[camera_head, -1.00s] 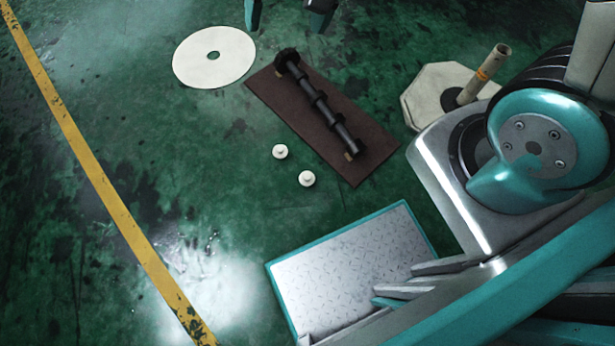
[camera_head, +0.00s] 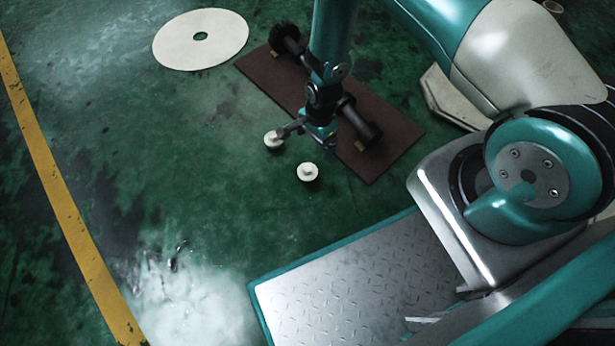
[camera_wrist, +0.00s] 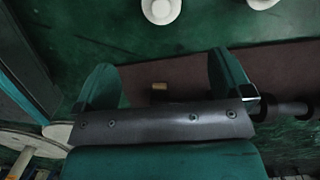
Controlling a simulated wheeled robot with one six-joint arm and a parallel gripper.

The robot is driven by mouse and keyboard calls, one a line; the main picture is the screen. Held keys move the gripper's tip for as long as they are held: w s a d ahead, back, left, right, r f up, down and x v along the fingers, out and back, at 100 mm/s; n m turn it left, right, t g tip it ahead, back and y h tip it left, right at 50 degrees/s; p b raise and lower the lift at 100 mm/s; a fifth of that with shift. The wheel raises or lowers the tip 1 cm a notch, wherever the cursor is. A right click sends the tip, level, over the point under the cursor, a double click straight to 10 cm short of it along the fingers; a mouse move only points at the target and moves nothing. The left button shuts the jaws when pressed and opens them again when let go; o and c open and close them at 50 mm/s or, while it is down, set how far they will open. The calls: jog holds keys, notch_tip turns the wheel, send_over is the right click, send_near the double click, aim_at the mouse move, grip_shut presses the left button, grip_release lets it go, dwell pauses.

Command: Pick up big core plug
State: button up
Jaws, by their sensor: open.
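Two round white core plugs lie on the green floor. My gripper (camera_head: 306,133) hangs above the floor between the plugs and the brown mat, pointing down. In the wrist view, my gripper (camera_wrist: 163,82) is open with nothing between its fingers. One plug (camera_wrist: 161,9) and the other plug (camera_wrist: 263,2) show beyond the fingertips at the top edge, both cut off.
A brown mat (camera_head: 395,150) holds a dark shaft (camera_head: 361,124) on small wooden blocks, close behind my gripper. A white disc (camera_head: 200,40) lies at the upper left. A pale plate (camera_head: 452,100) is partly hidden behind my arm. Floor left of the plugs is clear.

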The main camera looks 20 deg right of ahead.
aim_at(308, 168)
jog(key=f+b, duration=0.2)
jog(key=f, duration=0.1)
jog(key=a+f+b, duration=0.1)
jog(key=f, duration=0.3)
jog(key=f+b, duration=0.2)
jog(key=f, duration=0.1)
jog(key=shift+s+a+f+b, duration=0.15)
jog(key=shift+s+f+b, duration=0.05)
jog(key=shift+f+b, duration=0.1)
jog(key=f+b, duration=0.2)
jog(key=a+f+b, duration=0.1)
jog(key=f+b, duration=0.1)
jog(key=f, duration=0.1)
jog(key=shift+a, duration=0.15)
jog(key=shift+r, duration=0.1)
jog(key=c, duration=1)
